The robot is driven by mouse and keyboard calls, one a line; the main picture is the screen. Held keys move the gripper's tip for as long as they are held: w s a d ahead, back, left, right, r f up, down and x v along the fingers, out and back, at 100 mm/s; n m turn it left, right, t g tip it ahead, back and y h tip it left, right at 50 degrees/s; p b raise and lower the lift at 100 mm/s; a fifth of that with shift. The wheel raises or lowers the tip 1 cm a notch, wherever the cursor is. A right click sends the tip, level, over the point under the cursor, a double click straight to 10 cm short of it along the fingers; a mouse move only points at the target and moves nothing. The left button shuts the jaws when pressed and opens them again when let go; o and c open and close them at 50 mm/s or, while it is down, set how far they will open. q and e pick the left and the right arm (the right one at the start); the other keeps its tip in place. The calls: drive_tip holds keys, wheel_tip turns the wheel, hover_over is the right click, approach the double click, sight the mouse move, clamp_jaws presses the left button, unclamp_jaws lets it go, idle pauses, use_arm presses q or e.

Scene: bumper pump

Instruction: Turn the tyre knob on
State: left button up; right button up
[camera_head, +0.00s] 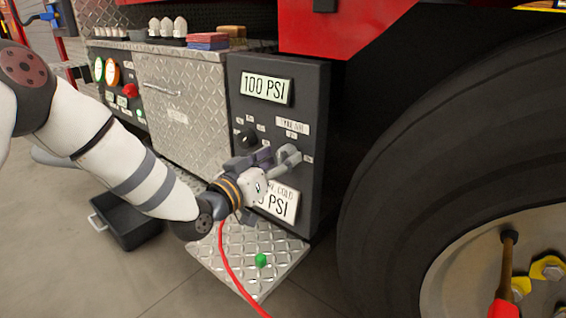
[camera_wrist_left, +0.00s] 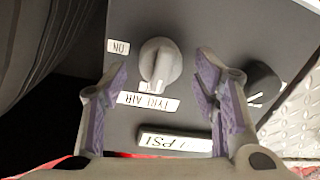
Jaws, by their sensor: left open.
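The tyre knob (camera_wrist_left: 160,62) is a grey round knob with a raised ridge, on the dark control panel (camera_head: 312,110). In the wrist view, its ridge runs roughly up and down, above the upside-down TYRE AIR label (camera_wrist_left: 149,101). An ON label (camera_wrist_left: 118,47) is left of it. My left gripper (camera_head: 275,157) is open in front of the panel. In the wrist view, its purple-padded fingers (camera_wrist_left: 162,84) stand on either side of the knob, with gaps showing. In the head view, the fingers largely hide the knob. My right gripper is not in view.
A black knob (camera_head: 246,138) sits left of the gripper on the panel. A 100 PSI display (camera_head: 266,88) is above; a lower display (camera_head: 284,205) is partly covered by my gripper. The large tyre (camera_head: 385,190) is close on the right. A red hose (camera_head: 224,255) hangs below.

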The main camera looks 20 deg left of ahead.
use_arm(q)
drive_tip(key=shift+x, duration=0.8)
drive_tip(key=shift+c, duration=0.6)
drive_tip(key=c, duration=1)
drive_tip(key=shift+c, duration=0.2)
